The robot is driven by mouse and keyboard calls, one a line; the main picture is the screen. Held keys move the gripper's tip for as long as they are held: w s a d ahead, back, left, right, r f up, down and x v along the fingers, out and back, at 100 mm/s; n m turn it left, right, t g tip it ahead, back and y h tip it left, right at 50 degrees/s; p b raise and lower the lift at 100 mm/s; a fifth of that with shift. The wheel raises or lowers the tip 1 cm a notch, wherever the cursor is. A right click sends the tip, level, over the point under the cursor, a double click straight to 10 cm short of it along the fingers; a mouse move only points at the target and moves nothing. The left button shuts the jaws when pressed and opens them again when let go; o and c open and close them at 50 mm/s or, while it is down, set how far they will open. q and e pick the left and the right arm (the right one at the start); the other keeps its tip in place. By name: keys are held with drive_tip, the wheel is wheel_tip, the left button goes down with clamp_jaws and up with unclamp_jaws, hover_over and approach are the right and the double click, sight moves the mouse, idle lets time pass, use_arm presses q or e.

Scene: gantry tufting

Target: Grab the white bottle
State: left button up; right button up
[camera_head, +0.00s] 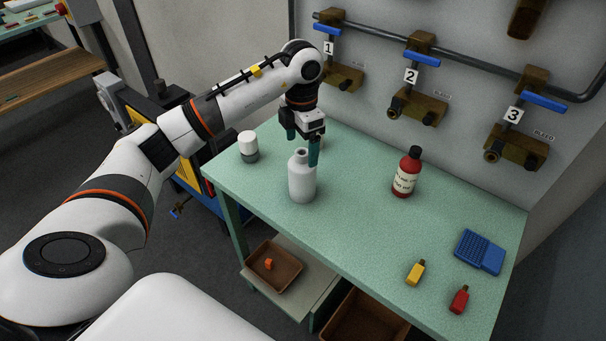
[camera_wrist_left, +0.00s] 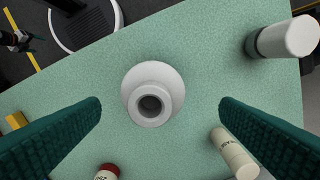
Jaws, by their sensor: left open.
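The white bottle (camera_head: 302,182) stands upright on the green table, near its left part. In the left wrist view the white bottle (camera_wrist_left: 150,88) is seen from above, with its dark round mouth facing the camera. My left gripper (camera_head: 302,148) is open and points down right at the bottle's neck and top. In the wrist view its two teal fingers (camera_wrist_left: 160,105) are spread wide, with the bottle between and beyond them and clear gaps on both sides. What looks like my right gripper (camera_wrist_left: 32,42) shows small and dark at the upper left of the wrist view.
A white-and-grey jar (camera_head: 248,147) stands left of the bottle. Valves line the wall.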

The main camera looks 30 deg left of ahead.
sight(302, 159)
use_arm(q)
drive_tip(key=f, duration=0.1)
drive_tip(key=f+p, duration=0.2)
drive_tip(key=f, duration=0.1)
drive_tip(key=shift+s+d+f, duration=0.1)
drive_tip(key=shift+s+d, duration=0.15)
drive_tip(key=shift+s, duration=0.15)
drive_tip(key=shift+w+f, duration=0.15)
drive_tip(key=shift+f, duration=0.2)
drive_tip(key=c, duration=1.6)
drive_tip(key=shift+r, duration=0.2)
